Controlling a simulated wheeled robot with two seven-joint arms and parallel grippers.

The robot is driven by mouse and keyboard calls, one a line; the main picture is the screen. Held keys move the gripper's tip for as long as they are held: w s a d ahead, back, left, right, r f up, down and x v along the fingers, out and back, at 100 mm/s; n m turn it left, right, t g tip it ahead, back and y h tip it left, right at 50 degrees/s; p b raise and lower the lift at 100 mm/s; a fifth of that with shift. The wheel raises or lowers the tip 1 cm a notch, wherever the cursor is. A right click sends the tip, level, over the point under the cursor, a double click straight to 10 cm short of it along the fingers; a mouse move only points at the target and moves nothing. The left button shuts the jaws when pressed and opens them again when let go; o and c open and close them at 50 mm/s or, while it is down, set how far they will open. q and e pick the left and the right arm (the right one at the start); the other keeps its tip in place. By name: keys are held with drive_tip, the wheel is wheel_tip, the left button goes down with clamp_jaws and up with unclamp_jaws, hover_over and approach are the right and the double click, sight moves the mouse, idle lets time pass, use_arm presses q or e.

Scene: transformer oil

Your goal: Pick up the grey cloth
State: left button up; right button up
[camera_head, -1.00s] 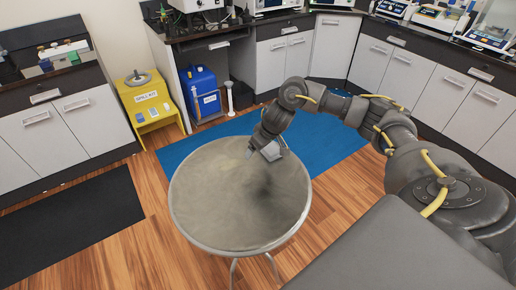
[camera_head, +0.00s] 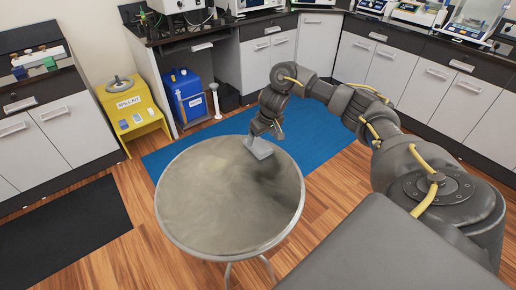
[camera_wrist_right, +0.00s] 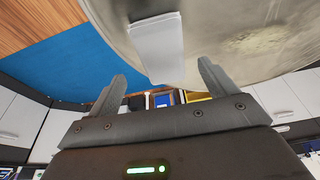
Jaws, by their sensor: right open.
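The grey cloth (camera_head: 258,148) is a light grey, flat folded piece near the far edge of the round table. It also shows in the right wrist view (camera_wrist_right: 157,42), just beyond and between the fingertips. My right gripper (camera_head: 266,132) is beside the cloth at the table's far edge, and its fingers hide a little of it. In the right wrist view my right gripper (camera_wrist_right: 161,72) is open, with its two fingers spread wide and nothing held. I cannot tell whether the fingers touch the cloth. My left gripper is not in view.
The round grey table (camera_head: 215,205) is otherwise bare. A blue mat (camera_head: 320,140) lies behind it, and a black mat (camera_head: 65,225) lies at left. A yellow spill-kit stand (camera_head: 132,112) and a blue container (camera_head: 187,97) stand behind. Cabinets (camera_head: 375,60) line the back.

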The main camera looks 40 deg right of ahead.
sight(258, 144)
drive_tip(key=b+x, duration=0.1)
drive_tip(key=x, duration=0.3)
drive_tip(key=shift+w+a+f+b, duration=0.1)
drive_tip(key=shift+a+f+b, duration=0.1)
drive_tip(key=shift+b, duration=0.2)
drive_tip(key=shift+w+d+f, duration=0.1)
drive_tip(key=shift+w+f, duration=0.05)
drive_tip(key=shift+f, duration=0.2)
drive_tip(key=shift+r, duration=0.1)
drive_tip(key=c, duration=1.1)
